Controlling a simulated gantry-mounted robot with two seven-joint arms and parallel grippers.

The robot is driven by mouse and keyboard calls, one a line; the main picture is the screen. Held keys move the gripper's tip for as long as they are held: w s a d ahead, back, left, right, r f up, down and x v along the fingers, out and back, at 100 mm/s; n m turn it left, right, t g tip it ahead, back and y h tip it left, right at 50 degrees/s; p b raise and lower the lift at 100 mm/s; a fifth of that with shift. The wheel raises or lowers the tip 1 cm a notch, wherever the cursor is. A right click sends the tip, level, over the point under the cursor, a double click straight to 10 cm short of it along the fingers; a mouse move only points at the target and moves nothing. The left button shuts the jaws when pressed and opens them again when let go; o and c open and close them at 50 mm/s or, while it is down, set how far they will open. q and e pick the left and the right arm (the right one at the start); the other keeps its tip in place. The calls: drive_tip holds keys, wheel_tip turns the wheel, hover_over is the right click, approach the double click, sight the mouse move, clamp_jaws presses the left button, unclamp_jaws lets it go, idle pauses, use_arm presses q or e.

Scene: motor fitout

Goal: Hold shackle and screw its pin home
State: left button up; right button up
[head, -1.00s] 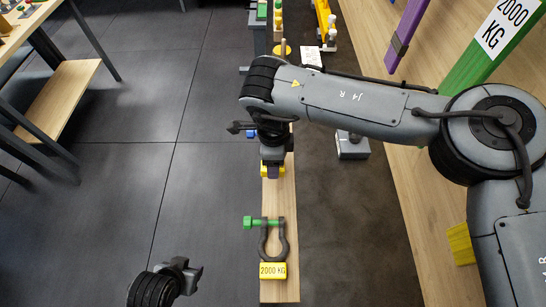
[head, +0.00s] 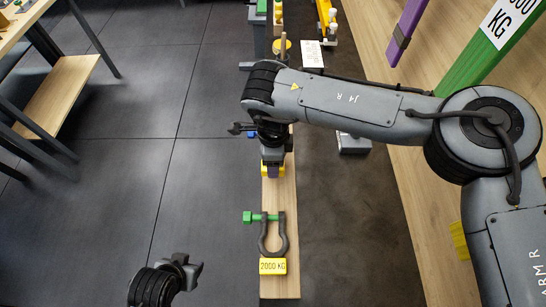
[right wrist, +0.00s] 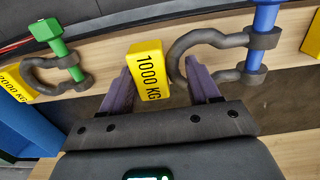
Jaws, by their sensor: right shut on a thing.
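A dark shackle (head: 283,240) with a green pin (head: 262,217) across its ends lies on a wooden board (head: 280,292), its yellow 2000 KG tag (head: 272,266) at the bow. It also shows in the right wrist view (right wrist: 47,75). A second dark shackle (right wrist: 183,48) has a blue pin (right wrist: 264,32) through its ends and a yellow 1000 KG tag (right wrist: 148,72) at its bow. My right gripper (right wrist: 160,85), with purple fingers, is shut on that 1000 KG tag; the arm hides most of this shackle in the head view. My left gripper (head: 194,272) is low over the floor, left of the board; its jaw gap is unclear.
A wooden table with a lower shelf (head: 55,90) stands at the far left. Tall green (head: 485,60) and purple (head: 405,28) bars lie at the right. Several parts stand at the back, near a white card (head: 312,53). The floor left of the board is clear.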

drive_tip(key=shift+f, duration=0.25)
drive_tip(key=shift+f+b, duration=0.4)
drive_tip(key=shift+f, duration=0.3)
drive_tip(key=shift+f+b, duration=0.35)
drive_tip(key=shift+f, duration=0.45)
drive_tip(key=o, duration=1.2)
drive_tip(key=shift+c, duration=0.2)
drive_tip(key=c, duration=1.2)
drive_tip(key=shift+o, duration=0.2)
